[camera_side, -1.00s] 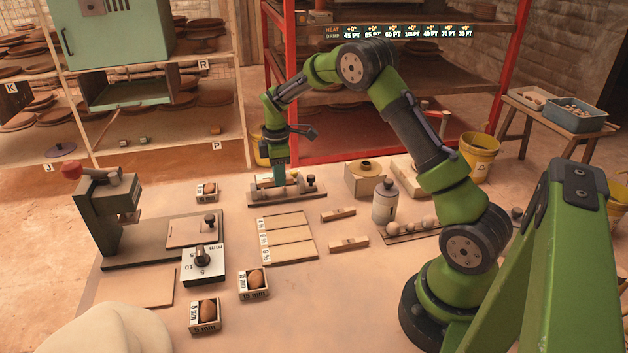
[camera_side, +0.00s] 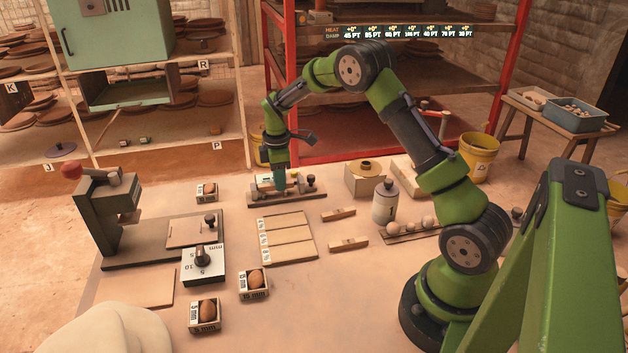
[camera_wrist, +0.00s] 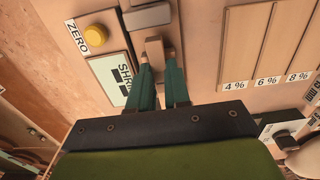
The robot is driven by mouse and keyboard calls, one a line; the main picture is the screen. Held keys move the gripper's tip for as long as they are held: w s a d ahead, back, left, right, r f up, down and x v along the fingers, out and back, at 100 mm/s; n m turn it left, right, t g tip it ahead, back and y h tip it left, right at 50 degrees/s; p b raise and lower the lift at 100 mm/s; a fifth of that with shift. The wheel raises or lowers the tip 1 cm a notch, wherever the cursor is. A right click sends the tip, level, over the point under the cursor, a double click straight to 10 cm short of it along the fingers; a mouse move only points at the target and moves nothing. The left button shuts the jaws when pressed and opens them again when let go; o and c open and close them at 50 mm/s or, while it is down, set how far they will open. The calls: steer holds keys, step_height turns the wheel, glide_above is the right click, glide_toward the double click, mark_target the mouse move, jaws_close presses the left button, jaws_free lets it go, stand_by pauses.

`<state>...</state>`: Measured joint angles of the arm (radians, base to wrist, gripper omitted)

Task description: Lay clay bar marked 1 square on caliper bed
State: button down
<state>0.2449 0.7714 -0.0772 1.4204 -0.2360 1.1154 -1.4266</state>
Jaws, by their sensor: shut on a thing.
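The caliper bed (camera_side: 312,197) is a long dark base with a raised back and a small knob, standing behind the ruled board. My gripper (camera_side: 280,190) points down over its middle. In the wrist view its teal fingers (camera_wrist: 159,62) are shut on a small tan clay bar (camera_wrist: 154,46), seen nearly end-on. The bar is low over the caliper bed (camera_wrist: 118,40); I cannot tell whether it touches. Its mark is not readable, and the fingers hide it in the side view.
The caliper carries a yellow ZERO button (camera_wrist: 95,35) and a SHRINK display (camera_wrist: 108,78). The ruled percent board (camera_side: 287,240) lies in front. Two more bars (camera_side: 338,214) (camera_side: 348,243) lie right of it.

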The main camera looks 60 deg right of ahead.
steer(key=c, duration=1)
jaws_free()
steer(key=shift+f, duration=0.1)
